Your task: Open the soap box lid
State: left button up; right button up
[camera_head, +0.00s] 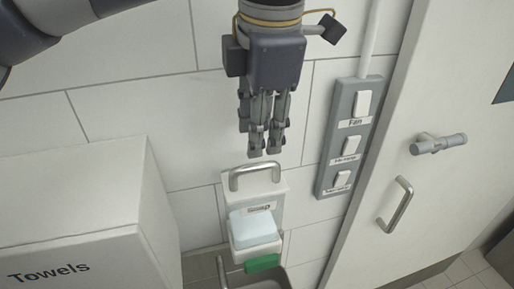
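The soap box is a small white wall unit (271,188) with a metal bar handle (254,168) at its top. A small label is on its front. A pale blue-white block (253,229) sits below the label, and a green piece (262,263) is at the bottom. I cannot tell clearly which part is the lid. My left gripper (265,153) points down just above the handle, with its fingers close together and nothing visible between them. It appears apart from the handle, though the depth is hard to judge. My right gripper is not in view.
A large white towel box (75,205) stands at the left. A grey switch panel (347,138) with several white switches is on the right. A white door (440,80) with handles is further right. A basin edge and metal tap part (222,272) show below the soap box.

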aim_at(256, 165)
pick_arm(q)
jog(key=x, duration=0.2)
jog(key=p+x, duration=0.1)
jog(key=x, duration=0.1)
jog(key=p+x, duration=0.1)
jog(key=x, duration=0.2)
jog(key=shift+w, duration=0.3)
jog(key=shift+s+f, duration=0.1)
jog(key=shift+f, duration=0.15)
grip_shut()
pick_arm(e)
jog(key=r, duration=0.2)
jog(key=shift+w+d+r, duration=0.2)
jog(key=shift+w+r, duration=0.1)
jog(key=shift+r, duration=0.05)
